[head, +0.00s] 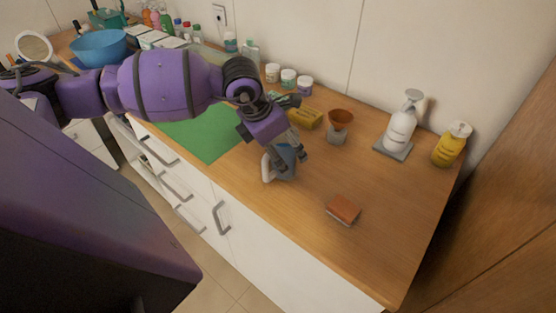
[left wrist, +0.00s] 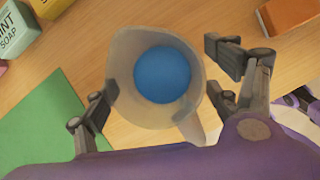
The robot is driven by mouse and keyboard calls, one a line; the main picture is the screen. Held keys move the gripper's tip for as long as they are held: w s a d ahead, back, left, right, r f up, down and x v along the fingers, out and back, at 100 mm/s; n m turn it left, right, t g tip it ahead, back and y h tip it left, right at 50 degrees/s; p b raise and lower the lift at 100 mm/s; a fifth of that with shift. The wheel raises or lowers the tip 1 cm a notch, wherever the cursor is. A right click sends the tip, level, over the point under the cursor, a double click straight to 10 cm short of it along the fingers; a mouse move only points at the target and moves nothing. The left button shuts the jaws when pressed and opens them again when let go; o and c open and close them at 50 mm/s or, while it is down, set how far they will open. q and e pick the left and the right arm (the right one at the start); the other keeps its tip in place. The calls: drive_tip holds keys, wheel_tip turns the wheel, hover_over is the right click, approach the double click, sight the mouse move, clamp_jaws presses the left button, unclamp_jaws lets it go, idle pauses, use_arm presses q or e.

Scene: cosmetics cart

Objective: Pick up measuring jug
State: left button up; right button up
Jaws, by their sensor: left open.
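The measuring jug (head: 284,166) stands upright on the wooden counter near its front edge, with a pale handle at its left in the head view. In the left wrist view the jug (left wrist: 126,85) is seen from above: a translucent grey wall and rim with blue (left wrist: 163,76) inside. My left gripper (head: 287,162) is over and around the jug and hides part of it in the head view. In the left wrist view the left gripper (left wrist: 170,80) is open, one finger on each side of the jug. The left finger looks close to the wall. I cannot tell whether it touches.
A green mat (head: 205,133) lies left of the jug. A yellow soap box (head: 305,118), a brown funnel on a small jar (head: 340,122) and a brown block (head: 343,208) are nearby. A white pump bottle (head: 400,128) and yellow bottle (head: 452,145) stand at right.

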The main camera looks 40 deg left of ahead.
use_arm(q)
drive_tip(key=c, duration=1.4)
drive_tip(key=shift+c, duration=1.2)
drive_tip(key=shift+r, duration=0.2)
